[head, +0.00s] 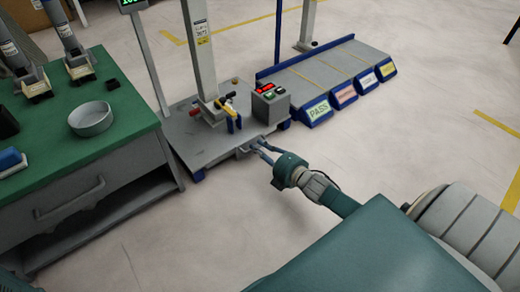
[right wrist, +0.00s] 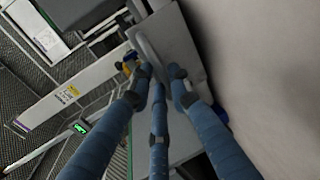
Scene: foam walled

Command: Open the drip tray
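The drip tray seems to be the grey part with a handle (head: 246,149) low at the front edge of the grey stand base (head: 195,152); its outline is hard to make out. My right gripper (head: 257,147) reaches this front edge from the right, its fingers apart. In the right wrist view, my right gripper (right wrist: 157,82) has its blue fingers spread around the end of a curved grey handle (right wrist: 148,50) above a flat grey surface (right wrist: 180,42). I cannot tell whether the fingers touch it. My left gripper is not in view.
A green-topped workbench (head: 75,135) with a grey round dish (head: 91,118) stands at the left. A control box (head: 270,104) sits on the base. The floor in front is clear.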

